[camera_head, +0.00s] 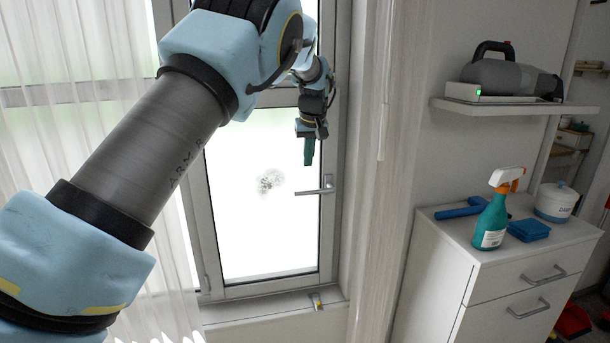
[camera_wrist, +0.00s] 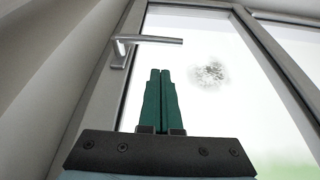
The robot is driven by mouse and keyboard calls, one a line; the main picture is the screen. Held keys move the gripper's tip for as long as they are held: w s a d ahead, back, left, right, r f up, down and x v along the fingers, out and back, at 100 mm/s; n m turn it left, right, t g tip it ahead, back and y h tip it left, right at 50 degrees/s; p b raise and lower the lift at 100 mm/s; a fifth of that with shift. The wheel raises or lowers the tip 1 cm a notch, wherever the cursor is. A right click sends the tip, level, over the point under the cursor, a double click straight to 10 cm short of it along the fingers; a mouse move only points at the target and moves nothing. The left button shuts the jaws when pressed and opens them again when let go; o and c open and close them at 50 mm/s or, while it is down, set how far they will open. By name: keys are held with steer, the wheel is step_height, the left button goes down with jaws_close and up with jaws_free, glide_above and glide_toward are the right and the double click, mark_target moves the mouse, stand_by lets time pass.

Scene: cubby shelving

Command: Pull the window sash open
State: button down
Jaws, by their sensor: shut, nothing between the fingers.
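The window sash (camera_head: 327,240) has a grey frame around a bright pane with a dark smudge (camera_head: 270,181). It appears closed in its frame. Its lever handle (camera_head: 316,191) is on the right side of the sash in the head view, turned horizontal with the grip pointing left. The handle (camera_wrist: 150,40) also shows in the wrist view, above and a little left of the fingertips. My gripper (camera_head: 308,163) has green fingers, pressed together and empty. It is above the handle in the head view, and I see no contact. The fingers (camera_wrist: 160,72) show in the wrist view too.
A white cabinet (camera_head: 450,285) at right bears a spray bottle (camera_head: 492,215), blue cloths (camera_head: 528,230) and a white tub (camera_head: 556,202). A shelf (camera_head: 510,106) above holds a grey handheld vacuum (camera_head: 510,77). Sheer curtains (camera_head: 95,150) hang left. A small object (camera_head: 316,301) lies on the sill.

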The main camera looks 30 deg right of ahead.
mark_target(306, 182)
steer(key=p+x, duration=0.3)
steer(key=x, duration=0.6)
steer(key=shift+w+f, duration=0.1)
steer(key=shift+f, duration=0.15)
steer(key=shift+a, duration=0.1)
